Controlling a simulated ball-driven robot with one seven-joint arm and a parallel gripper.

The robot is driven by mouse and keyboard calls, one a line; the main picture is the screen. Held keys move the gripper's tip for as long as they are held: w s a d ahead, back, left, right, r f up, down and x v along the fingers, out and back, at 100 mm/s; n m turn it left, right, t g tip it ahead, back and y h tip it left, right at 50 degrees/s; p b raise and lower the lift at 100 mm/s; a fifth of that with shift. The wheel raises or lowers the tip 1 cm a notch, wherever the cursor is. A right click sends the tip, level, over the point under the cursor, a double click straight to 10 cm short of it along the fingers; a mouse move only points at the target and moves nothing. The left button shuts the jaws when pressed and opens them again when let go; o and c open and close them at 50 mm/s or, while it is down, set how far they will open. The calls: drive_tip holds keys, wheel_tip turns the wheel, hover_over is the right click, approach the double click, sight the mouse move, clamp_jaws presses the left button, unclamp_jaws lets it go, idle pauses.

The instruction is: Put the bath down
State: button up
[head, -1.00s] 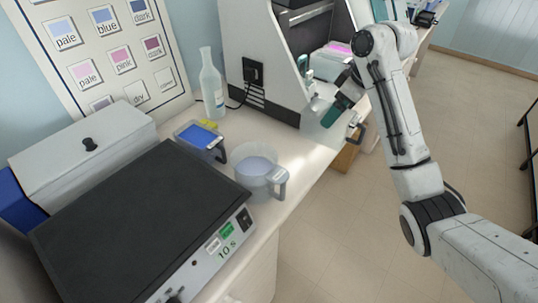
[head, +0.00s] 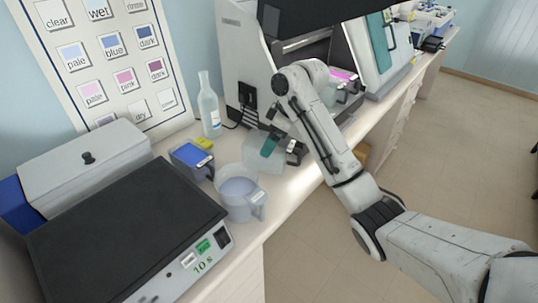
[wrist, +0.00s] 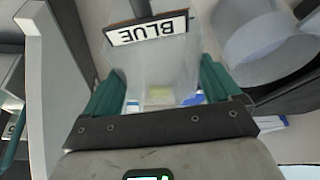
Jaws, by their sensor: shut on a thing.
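The bath (head: 258,160) is a translucent, pale tub in the head view, above or on the bench between the bottle and the round, handled tub. My gripper (head: 272,146) is shut on it, with a teal finger against its upper part. In the wrist view the bath (wrist: 155,68) sits between the two teal fingers of my gripper (wrist: 162,88). A label (wrist: 148,28) reading BLUE shows upside down at the bath's far side. I cannot tell whether the bath's base touches the bench.
A round handled tub (head: 238,194) stands at the front edge, close to the held bath. A blue-topped tray (head: 190,154), yellow piece (head: 204,143) and bottle (head: 209,106) stand to the left. A black-topped hot plate (head: 115,235) fills the near left; a large cabinet (head: 238,60) stands behind.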

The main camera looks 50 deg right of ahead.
wheel_tip(320, 180, down, 2)
drive_tip(key=shift+a+f, duration=0.1)
drive_tip(key=shift+a, duration=0.05)
drive_tip(key=shift+f, duration=1.35)
drive_tip(key=shift+f, duration=0.15)
drive_tip(key=o, duration=1.8)
drive_tip(key=p+v, duration=0.1)
drive_tip(key=v, duration=1)
drive_tip(key=shift+w, duration=0.15)
drive_tip(key=shift+s+d+r+p, duration=0.2)
drive_tip(key=shift+s+r+p, duration=0.1)
drive_tip(key=shift+r, duration=0.35)
